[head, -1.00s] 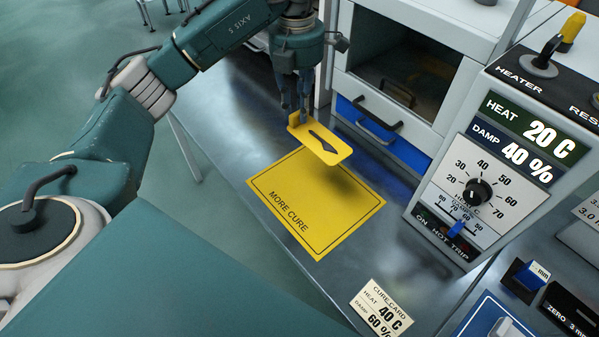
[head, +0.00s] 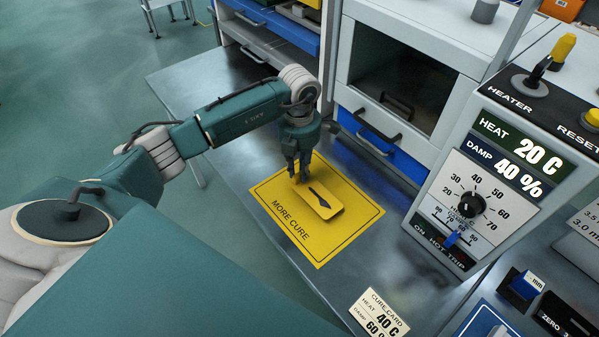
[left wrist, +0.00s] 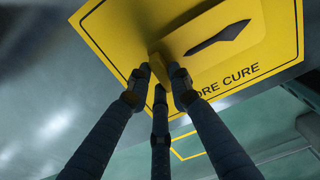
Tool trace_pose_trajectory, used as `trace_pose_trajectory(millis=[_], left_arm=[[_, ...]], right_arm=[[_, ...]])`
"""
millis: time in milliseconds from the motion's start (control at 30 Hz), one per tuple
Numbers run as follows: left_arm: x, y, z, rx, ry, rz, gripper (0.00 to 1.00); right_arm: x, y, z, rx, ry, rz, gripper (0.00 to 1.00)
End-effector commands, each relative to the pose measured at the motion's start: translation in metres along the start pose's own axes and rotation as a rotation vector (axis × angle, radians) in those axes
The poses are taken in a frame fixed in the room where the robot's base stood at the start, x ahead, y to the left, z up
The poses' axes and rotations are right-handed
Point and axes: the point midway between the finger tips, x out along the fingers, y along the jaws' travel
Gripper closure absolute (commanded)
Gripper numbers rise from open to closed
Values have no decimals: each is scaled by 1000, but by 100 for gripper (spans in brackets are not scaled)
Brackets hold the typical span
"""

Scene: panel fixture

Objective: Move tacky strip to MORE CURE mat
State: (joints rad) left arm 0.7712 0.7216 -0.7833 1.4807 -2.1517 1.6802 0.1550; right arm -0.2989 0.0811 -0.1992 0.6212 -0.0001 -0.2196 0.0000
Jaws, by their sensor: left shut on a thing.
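The tacky strip is a yellow piece with a dark arrow-like shape on it (head: 334,208). In the head view it is over the middle of the yellow MORE CURE mat (head: 310,244); I cannot tell whether it touches the mat. My left gripper (head: 299,178) is shut on the strip's upper-left end. The left wrist view shows the gripper's fingers (left wrist: 160,75) closed on the strip's raised tab, with the strip (left wrist: 198,28) over the mat (left wrist: 284,35). The fingers hide part of the tab. My right gripper is not in view.
A grey cabinet with a dark window (head: 405,75) and blue drawer stands behind the mat. The heater panel (head: 490,180) reads 20 C and 40 %. A cure card (head: 378,314) lies at the front. Bare metal bench shows left of the mat.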

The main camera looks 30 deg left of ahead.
Motion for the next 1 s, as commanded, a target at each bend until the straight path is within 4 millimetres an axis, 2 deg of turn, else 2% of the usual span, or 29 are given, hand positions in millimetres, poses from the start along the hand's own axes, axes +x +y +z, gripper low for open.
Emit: trace_pose_trajectory(millis=[133,500,533,600,633,1000], left_arm=[[21,-1,0,-1,2,-2,100],[28,0,0,0,0,0,100],[28,0,0,0,0,0,79],[27,0,0,0,0,0,65],[27,0,0,0,0,0,62],[21,0,1,0,-1,0,62]], right_arm=[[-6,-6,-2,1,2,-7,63],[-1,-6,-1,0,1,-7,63],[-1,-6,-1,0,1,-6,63],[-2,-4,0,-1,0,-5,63],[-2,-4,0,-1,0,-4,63],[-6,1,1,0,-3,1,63]])
